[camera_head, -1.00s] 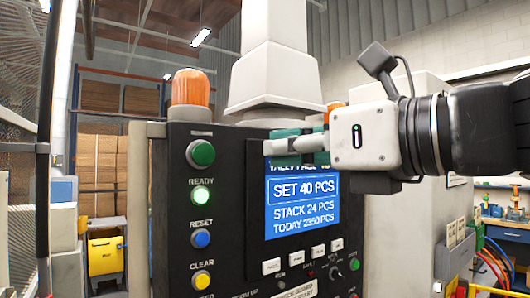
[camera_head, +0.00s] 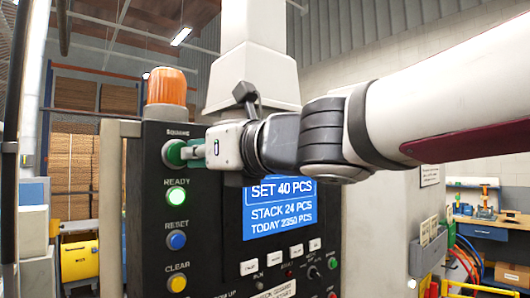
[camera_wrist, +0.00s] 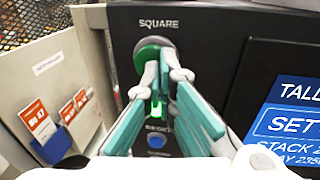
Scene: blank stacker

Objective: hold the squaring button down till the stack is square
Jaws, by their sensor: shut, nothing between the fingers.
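The green squaring button (camera_head: 172,153), under the label SQUARE, is at the top left of the black control panel. It also shows in the wrist view (camera_wrist: 151,52), partly covered by my fingers. My gripper (camera_head: 190,152) is shut and empty, with its fingertips at the button's face. In the wrist view the closed fingertips (camera_wrist: 164,72) overlap the button's lower right part. They look in contact, but I cannot tell how far the button is pushed in. The stack is not in view.
Below are the lit green READY lamp (camera_head: 176,197), blue RESET button (camera_head: 177,240) and yellow CLEAR button (camera_head: 177,283). The screen (camera_head: 278,208) reads SET 40, STACK 24, TODAY 2350 PCS. An orange beacon (camera_head: 166,86) stands on top. My arm crosses before the panel's right side.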

